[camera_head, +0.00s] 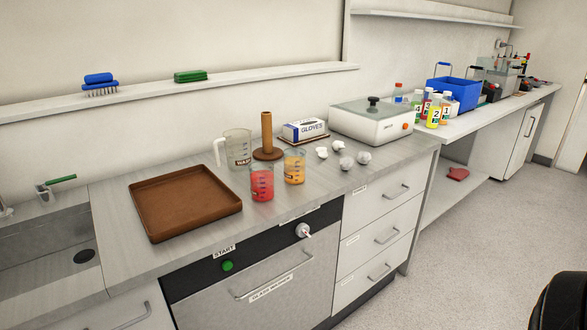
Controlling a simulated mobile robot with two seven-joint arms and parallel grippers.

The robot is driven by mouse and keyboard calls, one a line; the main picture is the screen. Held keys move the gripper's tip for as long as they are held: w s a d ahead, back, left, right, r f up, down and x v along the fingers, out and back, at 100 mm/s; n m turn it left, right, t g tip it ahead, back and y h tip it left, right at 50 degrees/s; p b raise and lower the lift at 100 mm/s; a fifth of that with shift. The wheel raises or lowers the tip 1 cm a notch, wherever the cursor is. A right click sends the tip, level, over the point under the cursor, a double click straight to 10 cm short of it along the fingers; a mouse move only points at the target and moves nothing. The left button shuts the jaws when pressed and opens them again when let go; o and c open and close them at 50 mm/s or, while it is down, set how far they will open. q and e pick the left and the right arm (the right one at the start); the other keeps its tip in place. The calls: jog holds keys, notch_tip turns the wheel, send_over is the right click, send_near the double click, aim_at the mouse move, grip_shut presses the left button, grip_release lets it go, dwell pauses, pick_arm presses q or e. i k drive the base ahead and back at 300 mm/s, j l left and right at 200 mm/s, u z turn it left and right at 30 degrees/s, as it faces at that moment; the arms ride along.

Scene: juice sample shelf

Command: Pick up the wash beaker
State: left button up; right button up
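The wash beaker (237,146) is a clear jug with a white handle on its left side and a label on its front that seems to read WASH. It stands upright on the grey counter, behind the right end of the brown tray and left of a brown post on a round base (267,135). It looks empty. A beaker of red liquid (262,184) and a beaker of orange liquid (294,167) stand in front of it and to the right. Neither of my grippers shows in the head view.
The brown tray (150,233) lies left of the beakers, beside the sink (45,255). Crumpled white balls (346,163), a glove box (304,131) and a white lidded device (370,125) are to the right. A dark rounded object (562,305) is at bottom right.

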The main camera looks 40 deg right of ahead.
aim_at(295, 159)
jog(key=u, duration=0.35)
jog(key=l+u, duration=0.45)
jog(key=k+l+u, duration=0.2)
jog(key=u, duration=0.2)
jog(key=k+l+u, duration=0.1)
jog(key=l, duration=0.2)
jog(key=k+l+u, duration=0.15)
jog(key=l, duration=0.2)
jog(key=k+l+u, duration=0.1)
jog(key=k+l, duration=0.3)
jog(key=l, duration=0.2)
jog(key=k+l+u, duration=0.1)
jog(key=k+l, duration=0.2)
jog(key=l, duration=0.15)
